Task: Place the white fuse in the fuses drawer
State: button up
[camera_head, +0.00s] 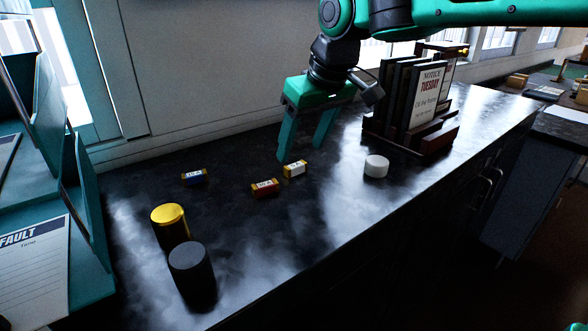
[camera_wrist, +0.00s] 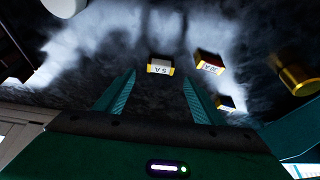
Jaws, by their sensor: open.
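The white fuse (camera_head: 295,169), with yellow ends, lies on the dark worktop in the head view. In the wrist view the white fuse (camera_wrist: 160,66) reads "5 A" and lies ahead of the fingertips, roughly centred between them. My gripper (camera_head: 300,153) is open and empty, pointing down over the worktop close to the white fuse; its fingers also frame the wrist view (camera_wrist: 159,82). Fuse and fingers look apart. No drawer labelled for fuses can be made out; the bench front is dark, with handles (camera_head: 490,178) at its right end.
A red fuse (camera_head: 265,188) lies close left of the white one, a blue fuse (camera_head: 194,176) farther left. A yellow-topped cylinder (camera_head: 170,225), a black cylinder (camera_head: 192,275), a white disc (camera_head: 376,166) and a rack of signs (camera_head: 415,100) stand on the worktop (camera_head: 300,235).

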aim_at(295, 163)
jog(key=shift+x, duration=2.65)
jog(key=shift+c, duration=0.5)
jog(key=c, duration=1.1)
jog(key=shift+r, duration=0.5)
jog(key=r, duration=0.2)
jog(key=s+r, duration=0.1)
jog(key=shift+a+r, duration=0.35)
jog(key=shift+r, duration=0.05)
jog(key=s+a+r, duration=0.6)
jog(key=s+a, duration=0.1)
jog(key=s, duration=0.1)
